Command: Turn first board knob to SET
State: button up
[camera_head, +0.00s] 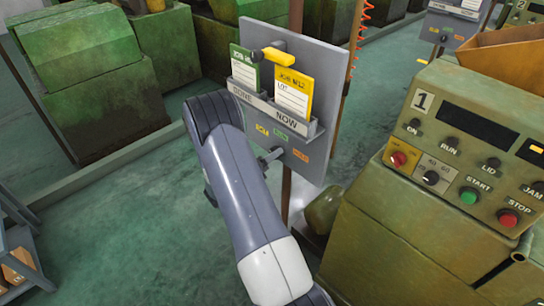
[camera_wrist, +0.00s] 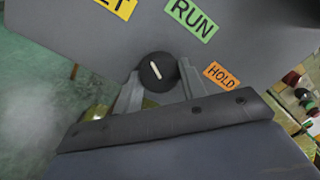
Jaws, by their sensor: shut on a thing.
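The first board (camera_head: 318,153) is a grey panel on a brown post at upper middle in the head view. Its round black knob (camera_wrist: 151,73) has a white mark, tilted slightly left of upright, towards the yellow label (camera_wrist: 121,8) reading "ET". The green RUN label (camera_wrist: 191,18) is above right and the orange HOLD label (camera_wrist: 221,75) is right. My gripper (camera_wrist: 158,82) is shut on the knob, one finger on each side. In the head view my gripper (camera_head: 270,156) reaches the board's lower left; the knob is mostly hidden there.
The board's rack holds a green card (camera_head: 245,69) and a yellow card (camera_head: 292,93), with a yellow clip (camera_head: 275,55) above. A green machine (camera_head: 470,150) with buttons stands close on the right. Another board (camera_head: 447,30) is behind.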

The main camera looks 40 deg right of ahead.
jog(key=o, duration=1)
jog(key=shift+c, duration=0.2)
jog(key=shift+a, duration=0.15)
jog(key=a+b, duration=0.2)
jog(key=a, duration=0.8)
jog(key=shift+s+a+f, duration=0.3)
jog(key=shift+d, duration=0.15)
jog(key=d+p, duration=0.2)
jog(key=d, duration=0.8)
jog(key=shift+w+d+r, duration=0.3)
